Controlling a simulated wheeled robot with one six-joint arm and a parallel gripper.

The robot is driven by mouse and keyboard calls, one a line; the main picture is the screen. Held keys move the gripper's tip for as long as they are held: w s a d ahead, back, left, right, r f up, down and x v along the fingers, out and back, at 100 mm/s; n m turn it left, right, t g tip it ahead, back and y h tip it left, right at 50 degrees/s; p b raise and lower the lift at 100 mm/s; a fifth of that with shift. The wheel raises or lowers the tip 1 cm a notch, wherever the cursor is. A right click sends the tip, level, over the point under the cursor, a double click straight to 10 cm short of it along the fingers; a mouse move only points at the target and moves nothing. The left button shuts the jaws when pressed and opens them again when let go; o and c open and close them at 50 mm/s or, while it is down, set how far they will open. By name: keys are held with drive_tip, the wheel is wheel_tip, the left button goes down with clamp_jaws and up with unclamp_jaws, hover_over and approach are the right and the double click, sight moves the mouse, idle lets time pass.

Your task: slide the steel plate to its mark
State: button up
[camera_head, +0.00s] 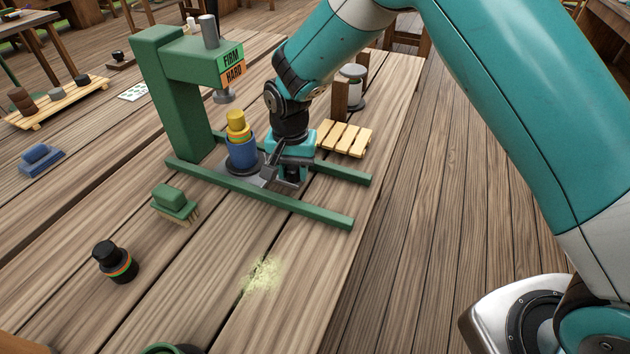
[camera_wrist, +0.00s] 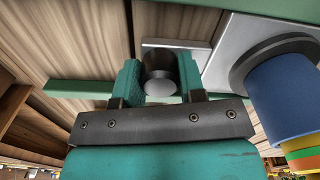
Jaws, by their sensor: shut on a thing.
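The steel plate (camera_wrist: 224,58) lies flat between two green rails (camera_head: 300,209) at the foot of a green press (camera_head: 172,95). A blue cylinder (camera_head: 243,153) with a striped band and a yellow top stands upright on a dark disc on the plate. My gripper (camera_head: 272,176) is at the plate's right end, shut on the plate's round grey knob (camera_wrist: 159,76), which shows between both fingers in the wrist view. The press ram (camera_head: 224,97) hangs above, left of the yellow top. I cannot make out the mark.
A green brush (camera_head: 174,202) and a black jar (camera_head: 115,262) stand in front of the press. Pale powder (camera_head: 263,276) lies on the table. A slatted wooden rack (camera_head: 344,138) sits behind my gripper. The table's right edge is close by.

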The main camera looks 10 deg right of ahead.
drive_tip(key=shift+w+a, duration=0.5)
drive_tip(key=shift+a, duration=0.25)
drive_tip(key=o, duration=1)
wheel_tip(320, 180, up, 16)
drive_tip(key=s+d+r+n+y, duration=0.1)
drive_tip(key=s+d+r+n, duration=0.25)
drive_tip(key=s, duration=0.25)
drive_tip(key=s+d+r+n+y, duration=0.1)
drive_tip(key=s+d+r+n, duration=0.1)
drive_tip(key=s+d+r, duration=0.3)
drive_tip(key=s+n, duration=0.2)
drive_tip(key=s, duration=0.3)
drive_tip(key=s+n+y+p, duration=0.1)
drive_tip(key=s+n, duration=0.1)
drive_tip(key=s, duration=0.4)
drive_tip(key=s+d+f+n+y, duration=0.1)
drive_tip(key=s+n, duration=0.1)
drive_tip(key=s, duration=0.4)
drive_tip(key=shift+s, duration=0.2)
